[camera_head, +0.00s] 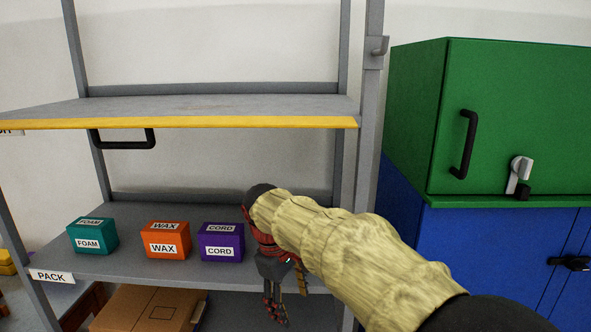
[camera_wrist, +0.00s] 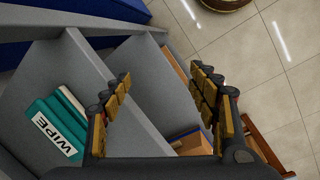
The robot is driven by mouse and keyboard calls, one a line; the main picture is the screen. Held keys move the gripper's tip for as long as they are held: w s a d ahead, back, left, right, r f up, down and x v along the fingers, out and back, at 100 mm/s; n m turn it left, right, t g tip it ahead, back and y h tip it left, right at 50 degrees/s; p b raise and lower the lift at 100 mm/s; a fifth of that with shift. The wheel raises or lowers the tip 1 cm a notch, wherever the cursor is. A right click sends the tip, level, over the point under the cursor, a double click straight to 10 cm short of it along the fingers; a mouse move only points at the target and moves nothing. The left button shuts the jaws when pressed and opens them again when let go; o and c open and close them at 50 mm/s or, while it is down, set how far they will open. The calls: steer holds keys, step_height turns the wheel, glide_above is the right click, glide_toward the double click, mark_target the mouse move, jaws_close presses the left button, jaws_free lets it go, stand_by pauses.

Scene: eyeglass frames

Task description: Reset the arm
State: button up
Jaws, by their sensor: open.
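My gripper (camera_head: 275,297) hangs fingers-down at the front edge of the PACK shelf (camera_head: 165,262), right of the purple CORD box. My arm, in a pale ribbed sleeve, reaches up to it from the lower right and covers the shelf's right end. In the wrist view my gripper (camera_wrist: 163,88) has its gold-padded fingers spread apart, with nothing held between them. Grey shelf panels and the floor show past the fingers.
Teal FOAM (camera_head: 92,236), orange WAX (camera_head: 166,240) and purple CORD (camera_head: 221,242) boxes stand on the PACK shelf. A yellow-edged shelf (camera_head: 220,108) is above, a cardboard box (camera_head: 150,308) below. A green cabinet (camera_head: 480,120) stands right. The wrist view shows a teal WIPE item (camera_wrist: 55,130).

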steer(key=s+d+m+t+y, duration=0.1)
steer(key=s+d+m, duration=0.4)
steer(key=s+d, duration=0.5)
steer(key=s+d+m+t+y, duration=0.1)
steer(key=s+d+m+t, duration=0.2)
steer(key=s+d, duration=0.7)
steer(key=s+m, duration=0.2)
steer(key=s, duration=0.3)
steer(key=shift+s+f+m+t, duration=0.2)
steer(key=shift+s+m+t, duration=0.1)
steer(key=shift+s+m, duration=0.1)
steer(key=shift+c, duration=0.5)
